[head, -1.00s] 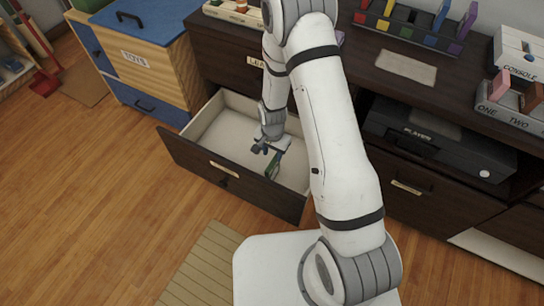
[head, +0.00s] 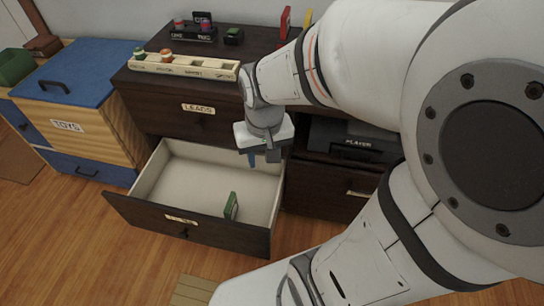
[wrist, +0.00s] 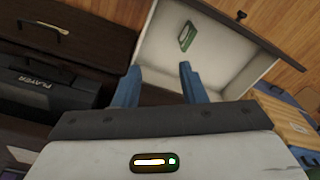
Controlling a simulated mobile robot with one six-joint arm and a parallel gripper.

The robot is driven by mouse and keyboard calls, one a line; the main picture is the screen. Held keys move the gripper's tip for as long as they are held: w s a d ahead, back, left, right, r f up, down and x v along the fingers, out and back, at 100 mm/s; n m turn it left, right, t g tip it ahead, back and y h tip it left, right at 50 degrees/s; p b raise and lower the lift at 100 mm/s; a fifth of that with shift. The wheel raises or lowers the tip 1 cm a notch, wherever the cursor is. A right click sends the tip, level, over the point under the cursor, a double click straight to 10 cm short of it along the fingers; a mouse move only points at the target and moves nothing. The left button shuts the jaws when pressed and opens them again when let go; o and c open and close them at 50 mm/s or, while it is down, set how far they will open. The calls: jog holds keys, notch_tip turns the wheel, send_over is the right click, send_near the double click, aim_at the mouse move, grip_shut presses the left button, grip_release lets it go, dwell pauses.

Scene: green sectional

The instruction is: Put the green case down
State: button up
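The green case (head: 231,206) stands on its edge inside the open drawer (head: 200,178), near the drawer's front right part. It also shows in the wrist view (wrist: 187,37), resting on the pale drawer floor. My gripper (head: 262,160) is above the drawer's back right corner, clear of the case. In the wrist view my gripper's two blue fingers (wrist: 157,80) are apart with nothing between them.
The drawer is pulled out from the dark cabinet under the LEADS label (head: 198,108). A toy chest (head: 75,125) stands to the left. The PLAYER box (head: 358,143) sits on a shelf to the right. A wooden holder (head: 185,66) and other items are on the cabinet top.

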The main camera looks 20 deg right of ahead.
jog(key=shift+n, duration=0.5)
jog(key=s, duration=0.1)
jog(key=s+r, duration=0.1)
jog(key=s, duration=0.1)
jog(key=s+r, duration=0.1)
jog(key=shift+s+d+r, duration=0.2)
jog(key=shift+d, duration=0.2)
